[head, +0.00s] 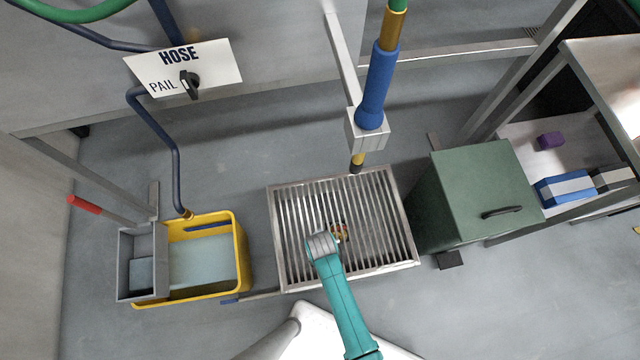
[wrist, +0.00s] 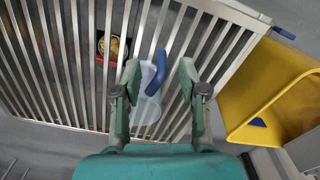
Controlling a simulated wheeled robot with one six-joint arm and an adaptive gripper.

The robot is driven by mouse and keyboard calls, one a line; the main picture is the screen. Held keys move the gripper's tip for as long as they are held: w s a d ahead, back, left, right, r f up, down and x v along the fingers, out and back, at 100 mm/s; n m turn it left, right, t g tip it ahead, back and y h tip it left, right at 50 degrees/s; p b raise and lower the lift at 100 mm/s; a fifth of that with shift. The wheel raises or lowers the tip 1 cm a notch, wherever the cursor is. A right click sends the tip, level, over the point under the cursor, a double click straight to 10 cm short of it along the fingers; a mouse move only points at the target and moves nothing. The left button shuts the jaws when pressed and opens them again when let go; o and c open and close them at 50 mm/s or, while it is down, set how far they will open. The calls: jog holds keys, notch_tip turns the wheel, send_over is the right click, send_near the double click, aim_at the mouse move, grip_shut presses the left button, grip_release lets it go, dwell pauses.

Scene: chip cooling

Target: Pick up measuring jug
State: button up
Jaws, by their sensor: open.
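The measuring jug (wrist: 147,108) shows in the wrist view as a pale, see-through body with a blue handle (wrist: 156,84). It is over the slatted metal grate (wrist: 60,118); I cannot tell how it rests there. My gripper (wrist: 158,74) is open, with one green finger on each side of the jug in the picture. I see no clear grip on it, and the height gap between fingers and jug is hard to judge. In the head view my arm (head: 342,300) reaches over the grate and the jug is hidden.
A yellow mop bucket (head: 244,262) stands left of the grate, and a green cabinet (head: 470,185) stands right. A blue-and-yellow hose pipe (head: 377,85) hangs above the grate's far edge.

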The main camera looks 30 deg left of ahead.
jog(key=shift+w+a+f, duration=0.1)
jog(key=shift+a+f, duration=0.1)
jog(key=shift+f, duration=1.25)
jog(key=shift+a+f, duration=0.2)
jog(key=shift+f, duration=1.25)
grip_shut()
